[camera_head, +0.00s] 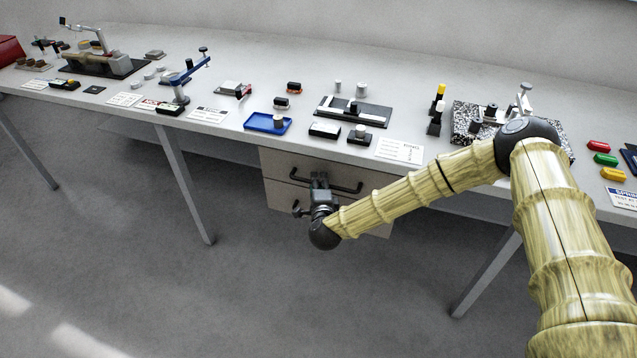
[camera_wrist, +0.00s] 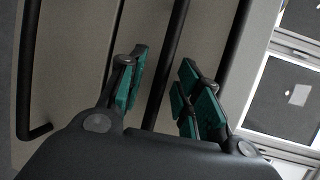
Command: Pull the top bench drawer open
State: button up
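The top drawer (camera_head: 300,162) is the upper grey front of the unit under the bench and looks flush with it. Its black bar handle (camera_head: 345,188) runs across the front. My gripper (camera_head: 319,178) is at the left-middle part of this handle. In the wrist view my gripper (camera_wrist: 158,72) is open, with green-padded fingers on either side of a black bar, which looks like the top handle (camera_wrist: 180,18). Gaps show between the bar and both finger pads. My gripper hides part of the drawer fronts in the head view.
A lower drawer handle (camera_wrist: 27,70) shows at the left of the wrist view. Bench legs (camera_head: 184,185) stand on both sides of the drawer unit. The bench top (camera_head: 240,62) holds trays, small parts and cards. The floor (camera_head: 225,290) before the drawers is clear.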

jog(key=shift+w, duration=0.2)
grip_shut()
jog(key=shift+f, duration=0.1)
